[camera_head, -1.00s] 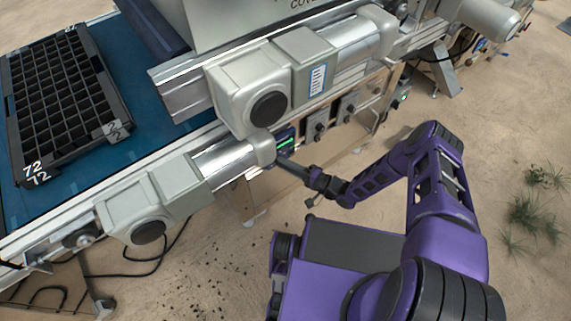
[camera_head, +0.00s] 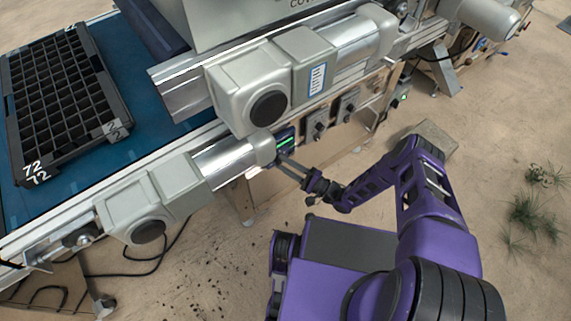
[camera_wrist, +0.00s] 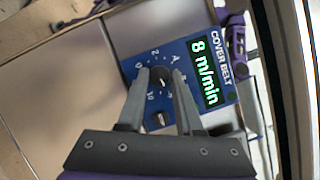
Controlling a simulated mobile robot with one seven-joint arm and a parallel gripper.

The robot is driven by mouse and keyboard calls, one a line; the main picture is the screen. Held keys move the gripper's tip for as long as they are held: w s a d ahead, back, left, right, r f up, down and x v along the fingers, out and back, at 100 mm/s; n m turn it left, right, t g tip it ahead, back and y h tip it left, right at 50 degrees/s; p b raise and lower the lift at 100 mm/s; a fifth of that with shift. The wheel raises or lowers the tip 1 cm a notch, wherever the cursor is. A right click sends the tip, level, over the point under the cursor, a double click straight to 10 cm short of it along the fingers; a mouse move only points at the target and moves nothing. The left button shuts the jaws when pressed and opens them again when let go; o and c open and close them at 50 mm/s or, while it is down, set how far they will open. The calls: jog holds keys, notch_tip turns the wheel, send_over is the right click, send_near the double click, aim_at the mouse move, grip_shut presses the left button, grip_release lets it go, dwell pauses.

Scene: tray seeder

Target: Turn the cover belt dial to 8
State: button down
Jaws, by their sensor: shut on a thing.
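The cover belt panel (camera_wrist: 200,50) is blue, labelled COVER BELT, and its green display (camera_wrist: 207,72) reads 8 m/min in the wrist view. The black cover belt dial (camera_wrist: 160,75) sits on it, ringed by white numbers, some hidden by my fingers. My gripper (camera_wrist: 160,74) is shut on the dial, one finger on each side. The dial's pointer is not clear. In the head view my gripper (camera_head: 280,159) reaches the panel (camera_head: 284,141) under the machine's edge; the dial is hard to make out there.
More control boxes with knobs (camera_head: 319,127) hang to the right of the panel. A grey motor housing (camera_head: 248,92) juts out just above it. A black 72-cell tray (camera_head: 122,128) lies on the blue belt at left. Open floor lies to the right.

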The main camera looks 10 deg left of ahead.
jog(key=shift+w, duration=0.1)
jog(key=c, duration=0.6)
grip_release()
notch_tip(320, 180, up, 10)
jog(key=shift+r+p, duration=0.1)
jog(key=shift+p, duration=0.9)
jog(key=shift+o, duration=0.2)
